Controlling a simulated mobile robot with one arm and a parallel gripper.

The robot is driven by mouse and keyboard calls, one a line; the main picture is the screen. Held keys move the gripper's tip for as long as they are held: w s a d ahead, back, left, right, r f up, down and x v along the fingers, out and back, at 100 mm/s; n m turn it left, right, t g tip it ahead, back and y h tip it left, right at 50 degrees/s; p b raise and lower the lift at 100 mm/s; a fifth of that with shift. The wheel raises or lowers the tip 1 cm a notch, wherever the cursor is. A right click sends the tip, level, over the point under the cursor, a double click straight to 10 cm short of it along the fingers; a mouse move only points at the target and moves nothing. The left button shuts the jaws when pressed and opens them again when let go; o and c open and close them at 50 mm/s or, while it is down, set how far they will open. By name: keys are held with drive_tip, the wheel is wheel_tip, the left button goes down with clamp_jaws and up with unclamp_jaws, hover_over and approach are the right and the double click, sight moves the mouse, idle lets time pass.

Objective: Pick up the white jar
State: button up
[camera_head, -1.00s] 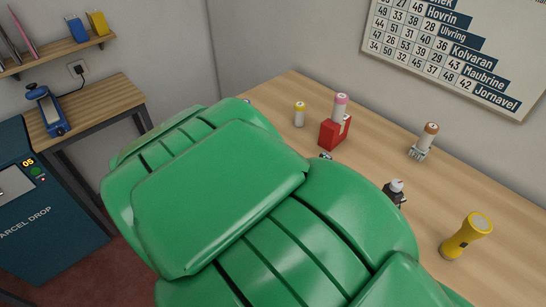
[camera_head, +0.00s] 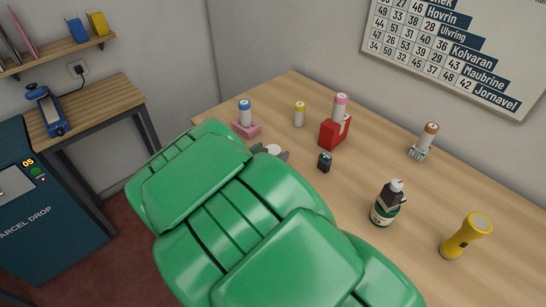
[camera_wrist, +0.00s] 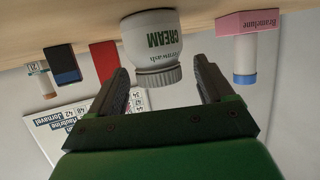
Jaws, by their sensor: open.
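The white jar with green lettering reading CREAM (camera_wrist: 152,42) shows upside down in the wrist view, its ribbed lid facing my gripper. In the head view only its pale round top (camera_head: 273,149) shows, beside my fingertips; my green arm hides the rest. My gripper (camera_wrist: 160,68) is open and empty. Its two dark fingers appear on either side of the jar's lid in the wrist view. I cannot tell how far the fingertips reach along the jar, and no contact shows. The fingertips also show in the head view (camera_head: 271,152).
A pink holder with a blue-topped tube (camera_head: 246,115) stands close to the jar.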

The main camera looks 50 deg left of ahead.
sight(275, 150)
drive_tip(key=shift+x, duration=1.75)
